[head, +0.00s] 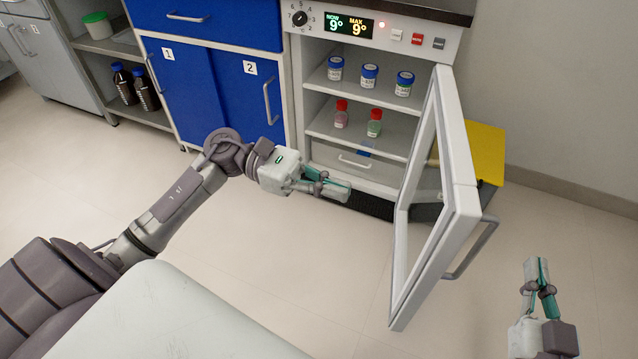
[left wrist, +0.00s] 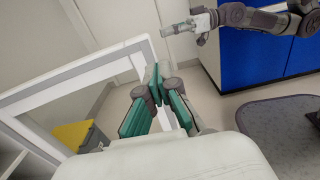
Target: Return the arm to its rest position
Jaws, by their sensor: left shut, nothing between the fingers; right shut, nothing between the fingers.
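My left arm (head: 170,205) reaches in from the left in the head view. Its gripper (head: 340,190) is shut and empty, in front of the lower part of the open fridge cabinet (head: 300,110). The teal-lined fingers of the left gripper (left wrist: 158,85) also show in the left wrist view, beside the door frame. My right gripper (head: 537,262) is shut and empty at the lower right of the head view, to the right of the door and apart from it. Another arm of mine (left wrist: 250,18) shows at the top right of the left wrist view.
The glass-framed fridge door (head: 462,220) stands swung open between my grippers, its handle (head: 475,250) on the right side. Jars and bottles stand on the shelves. A yellow-lidded bin (head: 488,150) is behind the door. Blue cabinets (head: 205,85) stand left. Floor is clear in front.

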